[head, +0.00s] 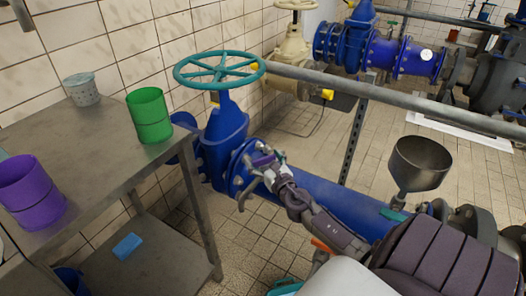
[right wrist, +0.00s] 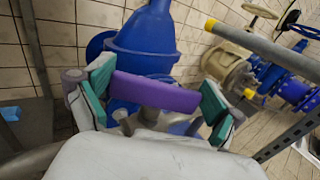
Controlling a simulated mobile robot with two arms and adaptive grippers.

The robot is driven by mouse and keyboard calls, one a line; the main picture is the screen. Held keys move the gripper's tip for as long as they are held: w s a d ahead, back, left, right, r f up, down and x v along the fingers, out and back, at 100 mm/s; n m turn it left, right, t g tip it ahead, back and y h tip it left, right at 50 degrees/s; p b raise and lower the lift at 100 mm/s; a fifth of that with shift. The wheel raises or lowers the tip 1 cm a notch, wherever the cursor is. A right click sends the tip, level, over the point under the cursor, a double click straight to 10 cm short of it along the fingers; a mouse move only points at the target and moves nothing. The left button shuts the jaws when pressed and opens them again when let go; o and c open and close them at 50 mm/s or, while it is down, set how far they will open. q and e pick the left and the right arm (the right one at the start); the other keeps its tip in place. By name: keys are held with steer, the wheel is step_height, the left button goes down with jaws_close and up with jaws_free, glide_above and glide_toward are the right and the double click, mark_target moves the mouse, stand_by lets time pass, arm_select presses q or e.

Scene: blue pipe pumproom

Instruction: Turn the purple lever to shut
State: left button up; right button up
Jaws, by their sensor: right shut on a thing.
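The purple lever (right wrist: 155,93) lies across between the fingers of my right gripper (right wrist: 158,98) in the right wrist view, just above a metal fitting on the blue pipework. My right gripper is shut on it, with teal pads at both ends of the purple part. In the head view the purple lever (head: 263,160) shows only as a small patch, mostly hidden by my right gripper (head: 268,168). It sits by the flange of the blue pipe (head: 335,203), below the blue valve with the teal handwheel (head: 219,70). I cannot make out my left gripper.
A metal table (head: 105,148) at the left holds a green cup (head: 149,115), a purple cup (head: 30,192) and a grey cup (head: 82,90). A grey rail (head: 380,96) crosses behind my right arm. A metal funnel (head: 419,164) stands at the right.

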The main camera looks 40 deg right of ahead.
steer(key=m+g+h+p, duration=0.1)
steer(key=m+h, duration=0.1)
steer(key=h, duration=0.1)
steer(key=m+g+h+p, duration=0.2)
steer(key=h, duration=0.1)
steer(key=shift+a, duration=0.1)
arm_select(q)
steer(key=s+f, duration=0.4)
steer(key=f, duration=0.8)
arm_select(e)
steer(key=shift+w+m+g+h, duration=0.1)
steer(key=shift+m+g+h, duration=1.5)
steer(key=shift+g, duration=0.1)
steer(key=shift+f+m+g+h, duration=0.1)
steer(key=shift+m+g+h, duration=0.5)
steer(key=shift+m+g, duration=0.25)
steer(key=m+g+h+b, duration=0.1)
steer(key=g, duration=0.2)
steer(key=shift+m, duration=0.35)
arm_select(q)
step_height(320, 180, up, 6)
steer(key=w, duration=0.2)
steer(key=shift+w+f+b, duration=0.2)
steer(key=shift+w+b, duration=0.1)
steer(key=shift+b, duration=0.05)
arm_select(e)
steer(key=shift+m+g+h, duration=0.5)
steer(key=shift+m+g, duration=0.2)
steer(key=shift+g, duration=0.25)
steer(key=o, duration=0.8)
